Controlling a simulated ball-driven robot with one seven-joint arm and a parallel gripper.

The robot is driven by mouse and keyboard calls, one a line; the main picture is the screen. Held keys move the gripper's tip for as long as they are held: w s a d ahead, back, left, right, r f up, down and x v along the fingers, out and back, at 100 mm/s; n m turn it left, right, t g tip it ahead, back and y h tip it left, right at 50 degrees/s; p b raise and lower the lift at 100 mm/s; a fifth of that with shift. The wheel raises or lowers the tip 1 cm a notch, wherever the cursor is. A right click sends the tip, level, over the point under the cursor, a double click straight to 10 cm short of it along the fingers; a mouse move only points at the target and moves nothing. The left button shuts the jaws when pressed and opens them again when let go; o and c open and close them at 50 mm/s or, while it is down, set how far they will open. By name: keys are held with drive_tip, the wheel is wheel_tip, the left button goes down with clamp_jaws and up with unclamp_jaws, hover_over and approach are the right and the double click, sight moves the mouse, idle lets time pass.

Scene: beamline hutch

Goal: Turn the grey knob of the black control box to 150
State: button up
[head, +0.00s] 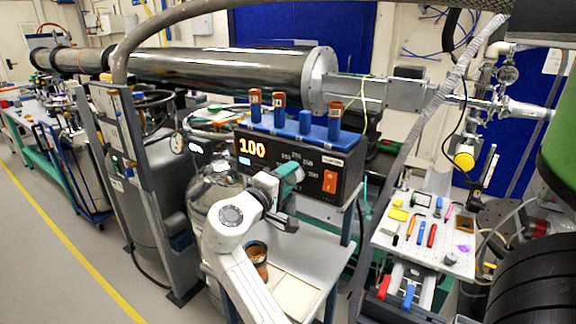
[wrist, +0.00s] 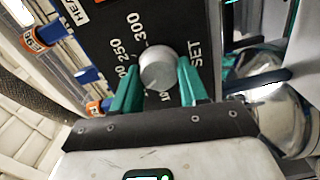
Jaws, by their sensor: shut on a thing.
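My gripper (head: 288,178) is at the box's front and hides the knob in the head view. In the wrist view its green fingers (wrist: 158,74) are shut on the knob, one on each side. The knob's pointer cannot be made out.
A blue rack (head: 290,130) with several orange-capped vials lies on top of the box. A brown jar (head: 257,252) and a pale tray (head: 293,297) are on the table below my arm. A silver flask (head: 215,180) stands close at the left. A pegboard with tools (head: 425,258) is at right.

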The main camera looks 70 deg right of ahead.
drive_tip(key=shift+w+n+p, duration=0.1)
drive_tip(key=shift+n+p, duration=0.9)
drive_tip(key=shift+n, duration=0.1)
drive_tip(key=o, duration=1.1)
drive_tip(key=shift+c, duration=0.2)
drive_tip(key=b+v, duration=0.2)
drive_tip(key=v, duration=0.8)
drive_tip(key=shift+a, duration=0.4)
